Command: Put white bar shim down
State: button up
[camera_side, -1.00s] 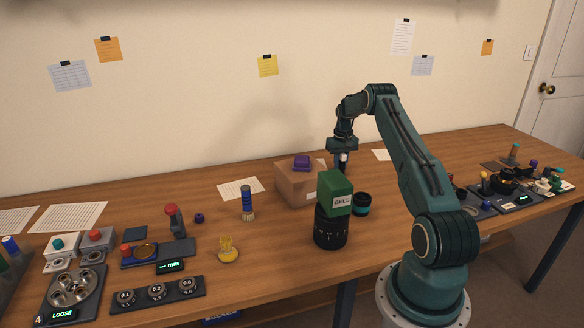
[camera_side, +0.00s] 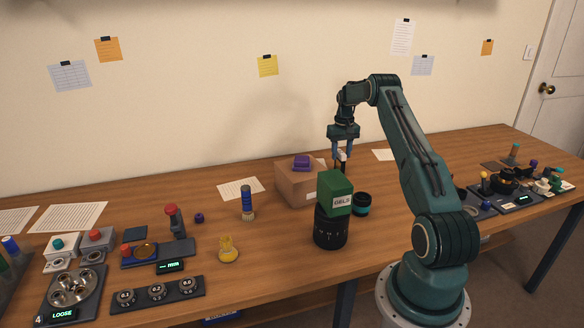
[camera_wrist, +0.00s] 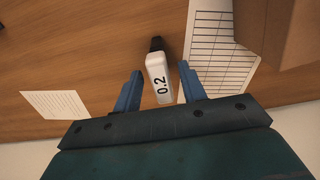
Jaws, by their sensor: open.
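The white bar shim (camera_wrist: 157,79) is marked 0.2 and has a black end. In the wrist view it shows between the two blue fingers of my gripper (camera_wrist: 160,74), with a gap on each side. My gripper (camera_side: 342,154) is open in the side view, behind the cardboard box and the green-topped lens. The shim (camera_side: 341,156) shows there as a small pale piece between the fingers. Its lower end is partly hidden, so I cannot tell exactly how it rests on the table.
A cardboard box (camera_side: 296,187) with a purple block on top stands left of my gripper. In front are a black lens (camera_side: 330,232) with a green block marked GELS, and a dark round part (camera_side: 362,206). A lined sheet (camera_wrist: 218,50) lies beside the shim.

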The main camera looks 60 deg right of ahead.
notch_tip(320, 180, up, 8)
jog(key=shift+f, duration=0.25)
dwell(0.5)
